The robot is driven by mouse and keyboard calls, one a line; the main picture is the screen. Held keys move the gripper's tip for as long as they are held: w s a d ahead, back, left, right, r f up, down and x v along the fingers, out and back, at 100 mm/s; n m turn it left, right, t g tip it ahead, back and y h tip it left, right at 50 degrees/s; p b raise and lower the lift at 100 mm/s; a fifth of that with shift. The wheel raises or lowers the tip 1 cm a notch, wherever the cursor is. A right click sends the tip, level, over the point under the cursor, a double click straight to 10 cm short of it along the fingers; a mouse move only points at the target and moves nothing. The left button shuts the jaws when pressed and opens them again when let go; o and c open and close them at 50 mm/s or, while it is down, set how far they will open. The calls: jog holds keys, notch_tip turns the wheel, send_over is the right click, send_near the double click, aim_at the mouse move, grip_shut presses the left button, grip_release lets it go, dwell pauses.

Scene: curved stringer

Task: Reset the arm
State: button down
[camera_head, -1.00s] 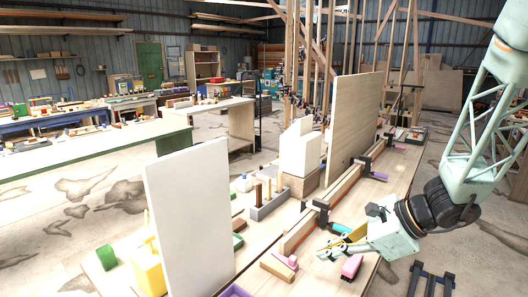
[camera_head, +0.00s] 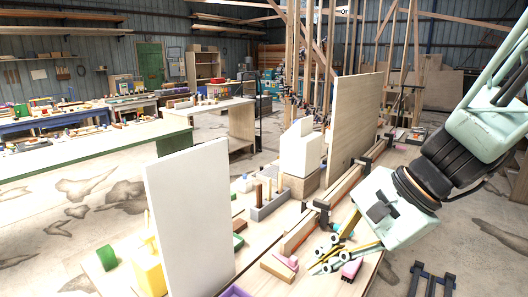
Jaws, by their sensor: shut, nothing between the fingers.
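My gripper (camera_head: 318,268) is at the right front, over the near end of the long wooden workbench (camera_head: 312,284). Its pale green body is tilted, and its thin fingers point down and to the left. The fingers are together with nothing seen between them. The fingertips are in the picture between a wooden block with a pink top (camera_head: 279,264) and a small pink item (camera_head: 351,269). I cannot tell whether they touch the bench. My arm comes in from the upper right.
A tall white panel (camera_head: 188,215) stands at the front left of the bench, and a wooden panel (camera_head: 355,120) stands farther back. A clamped long beam (camera_head: 297,233) runs close left of the gripper. The floor right of the bench is mostly clear.

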jog(key=s+d+r+n+t+h, duration=0.1)
jog(key=s+d+r+n+h, duration=0.2)
jog(key=s+n, duration=0.3)
jog(key=s+d+r+n+h, duration=0.3)
jog(key=s+d+r+n, duration=0.3)
jog(key=s, duration=0.7)
jog(key=shift+s+d+r+t+h, duration=0.2)
jog(key=shift+r+t+h, duration=0.1)
jog(key=shift+t, duration=0.1)
jog(key=shift+f, duration=0.1)
